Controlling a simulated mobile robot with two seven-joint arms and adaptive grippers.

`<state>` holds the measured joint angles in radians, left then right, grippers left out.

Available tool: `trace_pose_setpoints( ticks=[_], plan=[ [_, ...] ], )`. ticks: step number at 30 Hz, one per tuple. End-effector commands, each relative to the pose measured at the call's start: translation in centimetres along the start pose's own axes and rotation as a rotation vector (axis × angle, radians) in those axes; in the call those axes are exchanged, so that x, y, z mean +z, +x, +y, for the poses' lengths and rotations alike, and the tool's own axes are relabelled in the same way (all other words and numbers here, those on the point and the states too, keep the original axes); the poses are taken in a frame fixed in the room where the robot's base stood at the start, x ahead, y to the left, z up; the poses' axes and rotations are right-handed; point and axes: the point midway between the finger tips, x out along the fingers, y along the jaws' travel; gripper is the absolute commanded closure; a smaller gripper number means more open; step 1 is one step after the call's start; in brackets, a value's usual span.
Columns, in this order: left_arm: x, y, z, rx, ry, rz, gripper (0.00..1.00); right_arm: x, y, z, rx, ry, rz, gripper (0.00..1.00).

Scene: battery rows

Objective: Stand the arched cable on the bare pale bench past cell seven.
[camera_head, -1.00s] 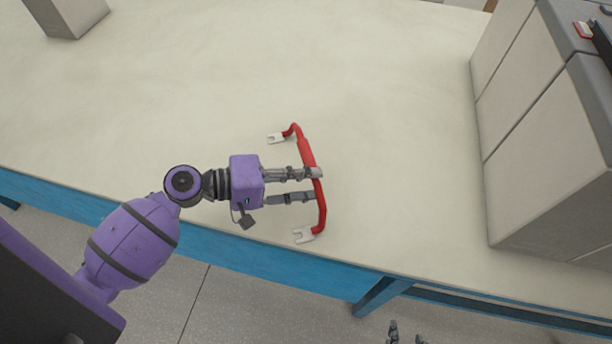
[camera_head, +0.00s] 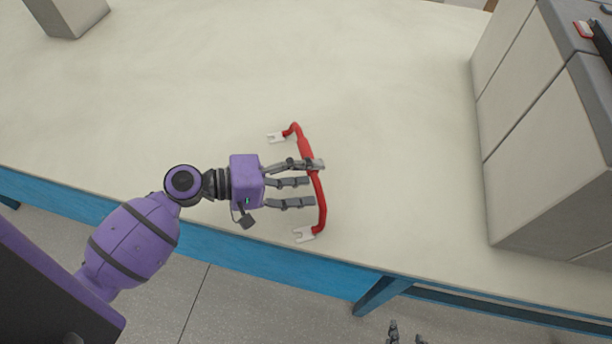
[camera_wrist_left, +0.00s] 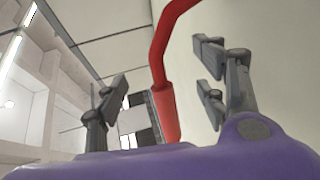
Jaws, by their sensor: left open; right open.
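The arched cable (camera_head: 319,211) is red with a pale forked lug at each end. It is on the bare pale bench (camera_head: 400,110), left of the large grey cell block (camera_head: 545,150); its lugs point left in the head view. My left gripper (camera_head: 316,183) is open around the cable's middle. In the left wrist view the red cable (camera_wrist_left: 162,60) passes between the spread fingers, and I cannot tell whether any finger touches it. My right gripper (camera_head: 407,334) shows only its fingertips at the bottom edge, open and empty. No cell numbers are readable.
A grey block (camera_head: 70,15) stands at the far left. A red and black fitting (camera_head: 590,32) sits on top of the right-hand cell block. The bench's blue front edge (camera_head: 290,270) runs just below the cable. The bench behind the cable is clear.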

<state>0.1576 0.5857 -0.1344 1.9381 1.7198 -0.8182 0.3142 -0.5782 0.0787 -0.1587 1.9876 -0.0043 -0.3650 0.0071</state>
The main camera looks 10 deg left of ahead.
Motion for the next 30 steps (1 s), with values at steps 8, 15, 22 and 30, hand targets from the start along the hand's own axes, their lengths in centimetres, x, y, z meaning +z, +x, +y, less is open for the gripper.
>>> trace_pose_setpoints(
  ticks=[8,15,22,30],
  plan=[
    [0.0,-0.7,-0.1,-0.002,0.000,0.001,0.36,0.1,0.0,0.0,0.000,0.000,-0.001,0.58],
    [-0.1,-1.9,-0.1,-0.001,-0.001,0.001,0.36,0.2,0.1,0.0,0.000,0.000,-0.003,0.58],
    [0.0,-3.0,0.0,0.000,-0.001,0.000,0.36,0.3,0.1,0.0,0.000,0.000,-0.004,0.58],
    [0.0,-4.4,-0.1,-0.001,0.000,0.000,0.36,0.3,0.1,0.0,0.000,0.000,-0.005,0.58]
  ],
)
